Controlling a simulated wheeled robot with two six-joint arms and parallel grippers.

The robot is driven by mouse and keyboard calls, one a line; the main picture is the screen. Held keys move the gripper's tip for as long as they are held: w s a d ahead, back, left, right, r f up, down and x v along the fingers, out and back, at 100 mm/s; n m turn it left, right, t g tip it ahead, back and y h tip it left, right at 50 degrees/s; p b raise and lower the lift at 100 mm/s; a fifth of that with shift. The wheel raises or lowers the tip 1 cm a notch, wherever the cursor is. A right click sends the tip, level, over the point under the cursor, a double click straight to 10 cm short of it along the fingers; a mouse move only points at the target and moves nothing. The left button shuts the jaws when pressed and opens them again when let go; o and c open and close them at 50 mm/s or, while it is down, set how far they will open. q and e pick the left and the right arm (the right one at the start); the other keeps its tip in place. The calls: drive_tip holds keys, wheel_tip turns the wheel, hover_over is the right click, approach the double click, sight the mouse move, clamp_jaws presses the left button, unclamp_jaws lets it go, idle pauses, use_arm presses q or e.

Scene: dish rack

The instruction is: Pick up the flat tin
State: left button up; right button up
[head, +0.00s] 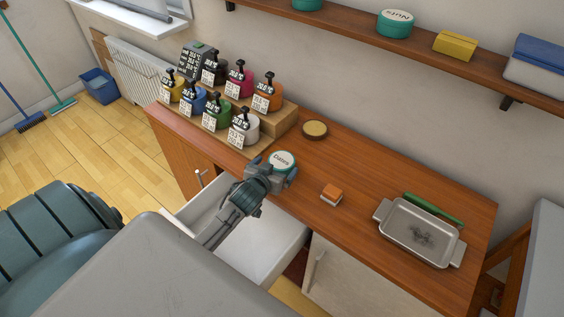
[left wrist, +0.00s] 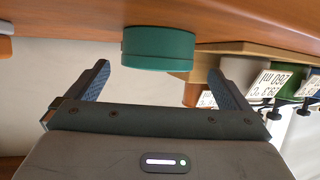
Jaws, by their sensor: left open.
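A teal round flat tin (head: 283,158) with a pale lettered lid sits on the wooden counter near its front edge. My left gripper (head: 272,172) is at the tin's near side, over the counter's front edge, and hides part of it. In the left wrist view the tin (left wrist: 158,49) shows between and just beyond the two open fingers (left wrist: 163,78), with a gap on each side. Nothing is held. My right gripper is not in view.
Several labelled pump bottles (head: 217,114) stand on a wooden step left of the tin. A gold round lid or tin (head: 315,129) lies behind. An orange-and-white block (head: 331,194) and a metal tray (head: 421,231) are to the right. An open white drawer (head: 262,248) is below my arm.

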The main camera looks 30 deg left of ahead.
sight(281, 161)
use_arm(q)
drive_tip(key=p+x, duration=0.1)
drive_tip(key=x, duration=0.1)
drive_tip(key=p+x, duration=0.1)
drive_tip(key=x, duration=0.1)
drive_tip(key=shift+w+d+r, duration=0.1)
drive_tip(key=shift+w+r, duration=0.05)
drive_tip(key=shift+w, duration=0.25)
drive_tip(key=shift+w+f, duration=0.25)
drive_tip(key=shift+w, duration=0.1)
drive_tip(key=c, duration=1.1)
